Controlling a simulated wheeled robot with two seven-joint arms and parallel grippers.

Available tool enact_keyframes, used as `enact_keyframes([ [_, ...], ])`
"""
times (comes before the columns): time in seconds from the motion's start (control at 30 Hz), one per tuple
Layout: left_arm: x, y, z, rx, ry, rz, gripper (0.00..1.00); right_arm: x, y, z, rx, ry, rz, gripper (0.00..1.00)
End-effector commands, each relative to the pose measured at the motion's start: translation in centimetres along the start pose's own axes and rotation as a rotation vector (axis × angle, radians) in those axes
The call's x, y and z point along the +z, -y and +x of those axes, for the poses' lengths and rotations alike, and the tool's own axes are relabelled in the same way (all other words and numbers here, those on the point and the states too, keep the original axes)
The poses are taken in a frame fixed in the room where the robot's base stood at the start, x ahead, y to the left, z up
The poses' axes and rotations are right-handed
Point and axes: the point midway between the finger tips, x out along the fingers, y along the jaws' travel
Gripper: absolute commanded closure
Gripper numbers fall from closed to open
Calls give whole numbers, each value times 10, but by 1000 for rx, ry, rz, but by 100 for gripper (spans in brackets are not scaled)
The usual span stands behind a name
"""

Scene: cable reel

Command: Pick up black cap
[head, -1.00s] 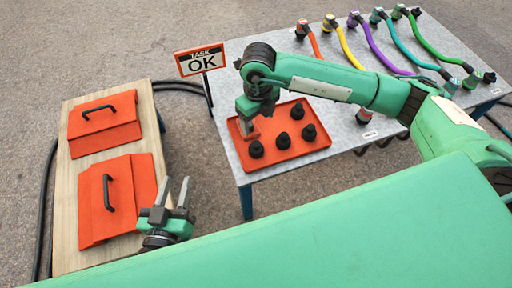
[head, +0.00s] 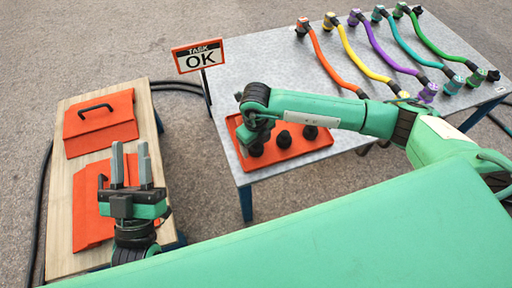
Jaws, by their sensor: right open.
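Black caps stand on an orange tray (head: 288,153) on the grey table: one at the left (head: 256,149), one in the middle (head: 284,139), one at the right (head: 310,132). Any cap farther back is hidden behind my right arm. My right gripper (head: 257,141) points down over the tray's left part, directly above or around the left cap; I cannot tell if it touches. It is open. My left gripper (head: 131,166) is open and empty, fingers pointing away, above the nearer orange lid (head: 90,215) on the wooden bench.
A wooden bench (head: 63,262) with a second orange lid (head: 100,124) stands at the left. A "TASK OK" sign (head: 198,57) rises behind the table's left corner. Several coloured cables, including an orange one (head: 328,67), lie across the grey table (head: 262,62).

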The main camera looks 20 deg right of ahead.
Motion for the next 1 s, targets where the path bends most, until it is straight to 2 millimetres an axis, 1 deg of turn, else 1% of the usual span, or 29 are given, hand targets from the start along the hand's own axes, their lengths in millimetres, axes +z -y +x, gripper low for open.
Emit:
enact_keyframes([
  [0.1,-6,1,2,1,-32,4,64,0,0,5,0,1,0,28],
  [0.3,-6,1,2,1,-35,5,64,0,0,5,0,1,0,28],
  [0.37,-6,1,2,1,-34,5,64,0,0,5,0,1,0,38],
  [0.4,-6,1,2,1,-34,5,64,0,0,5,0,0,0,46],
  [0.57,-6,1,2,1,-34,5,64,0,0,5,0,0,0,77],
  [0.6,-6,1,2,1,-34,5,64,0,0,5,0,1,0,79],
  [0.87,-6,1,2,1,-32,4,64,0,0,3,0,1,0,80],
  [1.0,-3,0,3,0,-5,2,64,0,0,-5,0,1,0,80],
])
